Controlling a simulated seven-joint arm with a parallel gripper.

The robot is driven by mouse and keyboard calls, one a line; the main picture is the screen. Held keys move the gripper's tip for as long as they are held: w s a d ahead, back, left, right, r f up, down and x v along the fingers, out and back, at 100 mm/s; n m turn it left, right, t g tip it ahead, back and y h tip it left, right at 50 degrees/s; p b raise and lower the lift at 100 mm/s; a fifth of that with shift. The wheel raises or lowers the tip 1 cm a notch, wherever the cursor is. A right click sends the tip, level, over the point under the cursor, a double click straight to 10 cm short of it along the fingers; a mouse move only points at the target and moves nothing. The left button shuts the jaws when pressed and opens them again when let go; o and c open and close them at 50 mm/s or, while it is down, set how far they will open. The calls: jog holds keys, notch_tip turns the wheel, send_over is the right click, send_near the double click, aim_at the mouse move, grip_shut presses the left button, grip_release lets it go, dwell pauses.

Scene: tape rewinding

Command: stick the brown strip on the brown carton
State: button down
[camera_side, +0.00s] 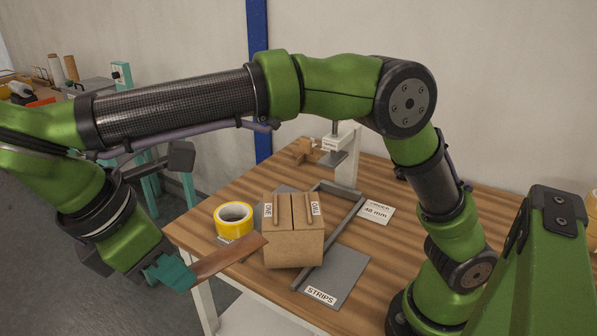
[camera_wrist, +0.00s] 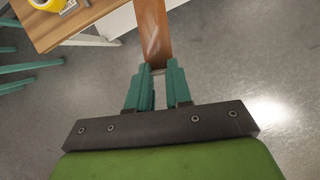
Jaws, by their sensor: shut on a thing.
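The brown carton (camera_side: 292,248) stands upright on the wooden table, with labels reading ONE and TWO and two thin brown bars on its top. My gripper (camera_side: 178,279) is left of the carton, off the table's front left edge. It is shut on one end of the brown strip (camera_side: 228,258). The strip sticks out towards the carton, and its far end lies near the carton's left side; I cannot tell whether they touch. In the wrist view the teal fingers (camera_wrist: 159,76) grip the strip (camera_wrist: 153,30), which runs out of the top of the picture. The carton is not seen there.
A yellow tape roll (camera_side: 233,218) stands left of the carton. A grey mat labelled STRIPS (camera_side: 343,272) looks bare, right of the carton. A grey bar (camera_side: 330,244) runs beside the carton. A white-posted press (camera_side: 347,157) and an order card (camera_side: 375,212) are behind.

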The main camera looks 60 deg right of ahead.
jog(key=w+d+m+g+y, duration=0.2)
jog(key=w+d+m, duration=0.45)
jog(key=d, duration=0.45)
jog(key=w+d+m+g+y, duration=0.2)
jog(key=w+d+m, duration=0.3)
jog(key=d+m, duration=0.45)
jog(key=s+d+m+t+y, duration=0.15)
jog(key=d+m+y, duration=0.25)
jog(key=d+m, duration=1.05)
jog(key=d+f+n, duration=0.4)
jog(key=f, duration=0.4)
jog(key=shift+d+n+t, duration=0.35)
jog(key=shift+d, duration=0.05)
jog(key=shift+w+f, duration=0.1)
jog(key=shift+f, duration=1.05)
jog(key=shift+f, duration=0.5)
jog(key=shift+f, duration=0.3)
